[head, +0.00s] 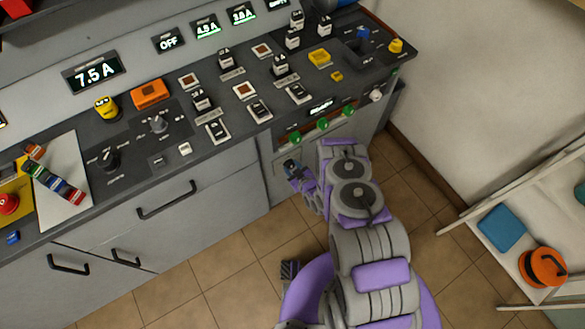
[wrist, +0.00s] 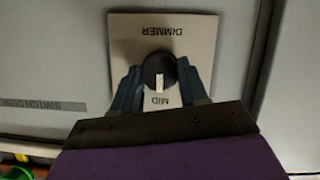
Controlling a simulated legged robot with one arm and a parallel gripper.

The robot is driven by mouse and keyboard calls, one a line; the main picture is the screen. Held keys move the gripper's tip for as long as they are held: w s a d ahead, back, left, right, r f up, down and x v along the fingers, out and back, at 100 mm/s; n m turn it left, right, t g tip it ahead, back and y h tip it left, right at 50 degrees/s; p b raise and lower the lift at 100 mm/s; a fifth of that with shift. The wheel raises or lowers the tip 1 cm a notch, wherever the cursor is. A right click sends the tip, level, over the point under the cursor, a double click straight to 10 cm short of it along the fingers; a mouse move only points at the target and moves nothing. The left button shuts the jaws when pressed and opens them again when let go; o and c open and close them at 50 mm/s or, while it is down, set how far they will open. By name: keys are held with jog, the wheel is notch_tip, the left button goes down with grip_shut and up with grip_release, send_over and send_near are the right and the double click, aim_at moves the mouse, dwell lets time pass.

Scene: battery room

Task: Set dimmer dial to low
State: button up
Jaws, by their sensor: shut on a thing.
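The dimmer dial (wrist: 152,68) is a round black knob with a white pointer mark, on a pale plate (wrist: 190,25) lettered DIMMER, which appears upside down in the wrist view. The white mark points toward the bottom of that view, at the MID label. My gripper (wrist: 159,80) is shut on the dial, one finger on each side of it. In the head view my gripper (head: 297,172) is at the front face of the grey cabinet, below the console's right part. The dial there is too small and covered to read. No LOW label is visible.
The console top (head: 130,135) above holds several knobs, switches and green-capped controls (head: 322,124). Displays (head: 94,74) line its back panel. Drawer handles (head: 166,200) stick out at left. A white shelf or cart (head: 510,262) with a blue item and an orange item stands right. Tiled floor is open between.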

jog(key=shift+c, duration=0.9)
jog(key=shift+s+a+n+p, duration=0.15)
jog(key=shift+n+p, duration=0.35)
jog(key=shift+p, duration=0.05)
jog(key=shift+f+n+t+h+b, duration=0.2)
jog(key=shift+n+t+h+b, duration=0.15)
jog(key=shift+n+t+h, duration=0.45)
jog(key=shift+n, duration=0.3)
jog(key=o, duration=1.1)
jog(key=shift+c, duration=0.2)
jog(key=shift+r, duration=0.1)
